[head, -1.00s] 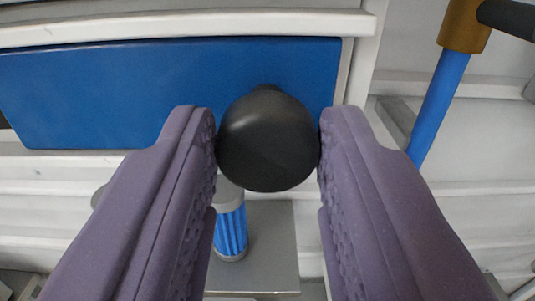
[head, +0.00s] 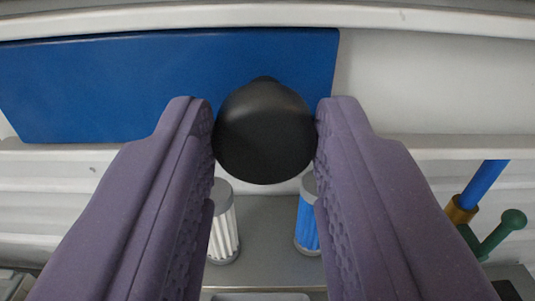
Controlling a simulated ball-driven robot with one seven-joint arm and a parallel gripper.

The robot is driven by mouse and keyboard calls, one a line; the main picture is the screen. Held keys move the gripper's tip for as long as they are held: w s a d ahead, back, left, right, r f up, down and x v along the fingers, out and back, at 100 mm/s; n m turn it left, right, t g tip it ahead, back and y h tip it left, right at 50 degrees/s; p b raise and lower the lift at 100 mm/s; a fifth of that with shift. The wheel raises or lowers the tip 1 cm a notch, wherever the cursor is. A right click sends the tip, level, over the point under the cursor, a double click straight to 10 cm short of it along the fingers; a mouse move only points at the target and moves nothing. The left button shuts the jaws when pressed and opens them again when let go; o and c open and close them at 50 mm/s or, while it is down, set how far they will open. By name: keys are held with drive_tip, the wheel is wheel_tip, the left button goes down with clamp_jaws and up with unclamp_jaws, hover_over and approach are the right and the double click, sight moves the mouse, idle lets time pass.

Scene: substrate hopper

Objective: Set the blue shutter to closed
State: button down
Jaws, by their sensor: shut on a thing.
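The blue shutter (head: 130,85) is a flat, wide panel lying between two pale rails in the upper left of the head view. Its right edge shows, with a plain white surface beside it. A round black knob (head: 264,132) stands out from the shutter near its right end. My gripper (head: 264,140) has two purple ridged fingers, one on each side of the knob and touching it. It is shut on the knob. The fingers hide part of the shutter's lower edge.
Below the shutter, a white ribbed cylinder (head: 223,230) and a blue ribbed cylinder (head: 307,222) stand on a grey ledge (head: 265,268). At right are a blue rod with a brass collar (head: 460,210) and a green handle (head: 498,235). The white strip (head: 430,90) right of the shutter is clear.

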drive_tip(key=shift+a+b, duration=0.45)
drive_tip(key=shift+a, duration=0.5)
drive_tip(key=shift+r, duration=0.1)
drive_tip(key=c, duration=1.2)
unclamp_jaws()
drive_tip(key=o, duration=0.4)
drive_tip(key=shift+a, duration=0.25)
drive_tip(key=shift+o, duration=0.2)
drive_tip(key=shift+s+d, duration=0.15)
drive_tip(key=s+b, duration=0.1)
drive_tip(key=s, duration=0.6)
drive_tip(key=shift+s, duration=0.25)
drive_tip(key=shift+b, duration=0.3)
